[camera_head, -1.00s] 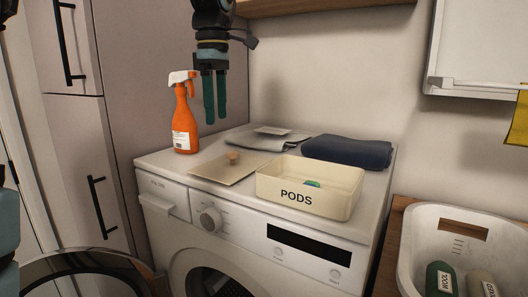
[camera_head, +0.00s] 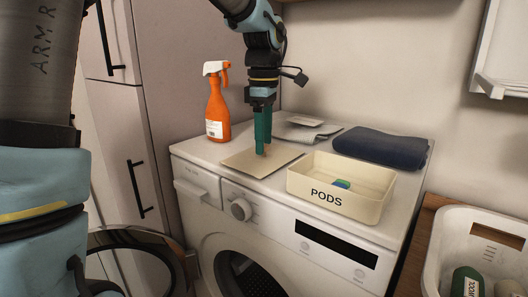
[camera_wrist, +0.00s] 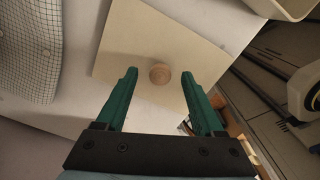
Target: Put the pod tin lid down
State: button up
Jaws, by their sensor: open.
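The pod tin lid (camera_head: 248,165) is a flat beige square with a round wooden knob. It lies on top of the washing machine, left of the open pod tin (camera_head: 335,201) marked PODS. In the wrist view the lid (camera_wrist: 140,40) lies below my gripper, with the knob (camera_wrist: 159,73) between the lines of the two fingers. My gripper (camera_head: 263,152) has green fingers and points down over the lid. In the wrist view my gripper (camera_wrist: 160,90) is open, with nothing held. In the head view the fingers hide the knob.
An orange spray bottle (camera_head: 217,106) stands behind the lid at the left. A grey cloth (camera_head: 297,133) and a folded dark blue towel (camera_head: 381,147) lie at the back. A white basket (camera_head: 450,245) with bottles is at the right.

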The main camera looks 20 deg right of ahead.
jog(key=shift+f, duration=0.2)
grip_shut()
dwell(0.5)
